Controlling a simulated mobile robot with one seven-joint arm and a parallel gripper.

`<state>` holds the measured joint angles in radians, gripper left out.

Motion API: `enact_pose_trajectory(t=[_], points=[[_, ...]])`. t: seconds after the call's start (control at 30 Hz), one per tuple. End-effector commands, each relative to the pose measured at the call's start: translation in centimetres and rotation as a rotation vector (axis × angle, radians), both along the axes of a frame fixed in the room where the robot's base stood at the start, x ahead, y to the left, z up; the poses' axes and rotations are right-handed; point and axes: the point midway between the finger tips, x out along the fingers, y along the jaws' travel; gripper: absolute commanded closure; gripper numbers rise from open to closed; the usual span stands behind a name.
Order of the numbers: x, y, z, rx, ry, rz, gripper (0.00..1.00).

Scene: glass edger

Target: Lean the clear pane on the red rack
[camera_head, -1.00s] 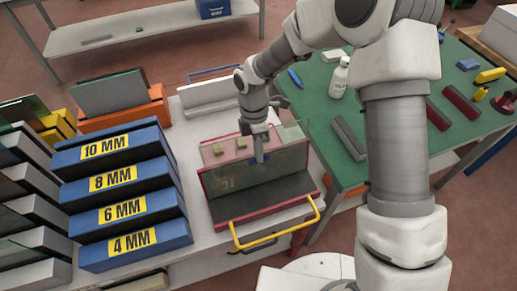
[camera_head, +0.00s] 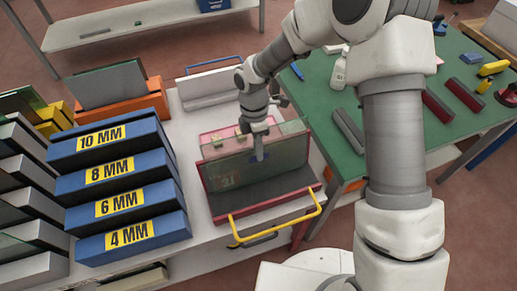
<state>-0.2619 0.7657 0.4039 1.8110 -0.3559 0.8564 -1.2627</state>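The clear pane (camera_head: 286,155) is a see-through, greenish sheet. It stands on edge in the red rack (camera_head: 216,208), tilted back toward the rack's pink upright back. The rack has a dark base and a yellow handle at its front. My gripper (camera_head: 260,153) points down at the pane's upper edge, with one finger showing in front of the glass. It looks shut on the pane; the other finger is hidden. Whether the pane touches the rack's back is too small to tell.
Blue slots labelled 10, 8, 6 and 4 MM (camera_head: 118,206) stand left of the rack. A white rack with a blue handle (camera_head: 208,86) and an orange rack (camera_head: 120,112) are behind. A green table (camera_head: 372,165) with tools lies right. My arm crosses the right side.

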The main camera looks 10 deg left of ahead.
Motion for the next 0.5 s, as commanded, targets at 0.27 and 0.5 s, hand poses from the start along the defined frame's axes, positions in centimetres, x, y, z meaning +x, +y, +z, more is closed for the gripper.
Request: enact_pose_trajectory(t=[0.27, 0.5], points=[[0.10, 0.05, 0.02, 0.002, -0.003, 0.000, 0.68], [0.25, 0.14, -0.01, 0.006, -0.007, 0.000, 0.60]])
